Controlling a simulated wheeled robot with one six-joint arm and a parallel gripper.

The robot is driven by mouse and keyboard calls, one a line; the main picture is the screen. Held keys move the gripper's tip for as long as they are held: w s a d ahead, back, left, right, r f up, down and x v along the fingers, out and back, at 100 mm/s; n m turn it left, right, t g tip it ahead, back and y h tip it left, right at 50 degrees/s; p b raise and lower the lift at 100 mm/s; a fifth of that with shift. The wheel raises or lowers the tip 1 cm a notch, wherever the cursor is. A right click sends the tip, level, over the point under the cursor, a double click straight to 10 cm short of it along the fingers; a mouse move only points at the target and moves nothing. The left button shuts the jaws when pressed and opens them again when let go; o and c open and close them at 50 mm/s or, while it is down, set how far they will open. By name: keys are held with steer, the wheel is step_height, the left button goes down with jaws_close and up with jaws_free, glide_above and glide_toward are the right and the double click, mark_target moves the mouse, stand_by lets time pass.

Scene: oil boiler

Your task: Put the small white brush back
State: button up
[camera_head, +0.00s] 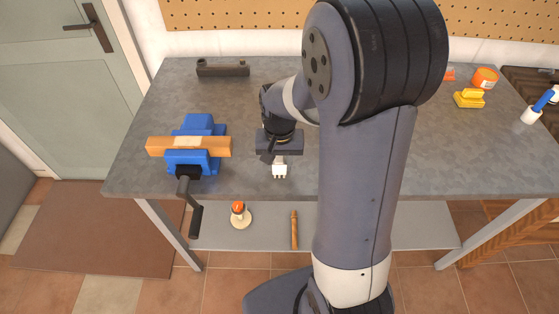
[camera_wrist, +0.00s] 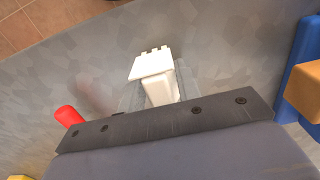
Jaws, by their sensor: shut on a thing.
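The small white brush (camera_head: 280,169) shows just below my gripper (camera_head: 279,155) in the head view, over the front middle of the workbench. In the wrist view the brush (camera_wrist: 153,66) points away from the camera, its notched white end clear of the fingers. My gripper (camera_wrist: 158,92) is shut on its narrower part. The brush is close to the bench top; whether it touches cannot be told.
A blue vise (camera_head: 199,137) clamps an orange wooden block (camera_head: 160,146) on the left. A dark metal part (camera_head: 222,70) lies behind. A yellow object (camera_head: 468,98), an orange tin (camera_head: 485,77) and a blue-handled brush (camera_head: 538,106) are at right.

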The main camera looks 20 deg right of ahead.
steer(key=shift+f, duration=0.2)
steer(key=o, duration=0.9)
steer(key=shift+o, duration=0.2)
step_height(320, 180, up, 12)
steer(key=shift+r, duration=0.25)
steer(key=shift+o, duration=0.3)
